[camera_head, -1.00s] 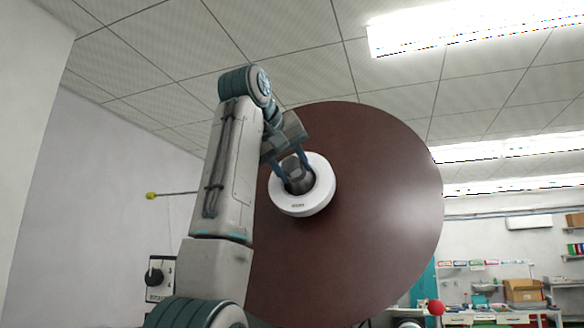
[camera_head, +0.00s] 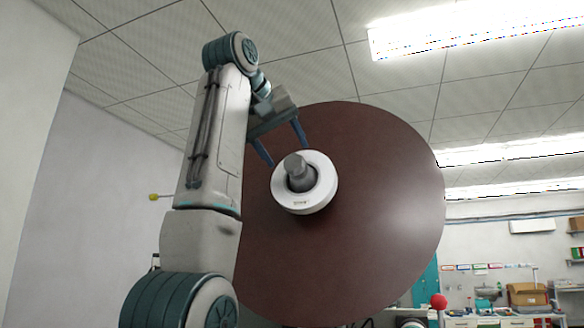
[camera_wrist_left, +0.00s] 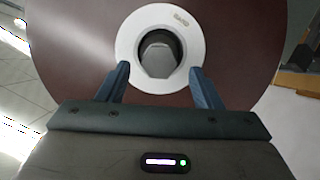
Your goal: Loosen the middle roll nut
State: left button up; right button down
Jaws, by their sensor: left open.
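The middle roll is a large dark red-brown disc (camera_head: 385,210) facing me in the head view. At its upper left a white ring (camera_head: 318,203) surrounds the grey nut (camera_head: 296,168), which stands out from the ring's centre. The nut (camera_wrist_left: 160,57) also shows inside the white ring (camera_wrist_left: 128,45) in the left wrist view. My left gripper (camera_head: 286,155) is open and empty. Its blue fingers are spread wide, back from the nut and apart from it, one to each side in the wrist view. My right gripper is in neither view.
A yellow-tipped rod (camera_head: 154,197) sticks out at the left behind my arm. A red ball (camera_head: 438,301) on a post stands at the lower right. Shelves and a cardboard box (camera_head: 527,293) are far back. Free air lies right of my left arm, before the disc.

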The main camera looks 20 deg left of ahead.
pick_arm(q)
jog(key=b+v, duration=0.1)
jog(key=v, duration=0.4)
jog(key=shift+s, duration=0.25)
dwell(0.3)
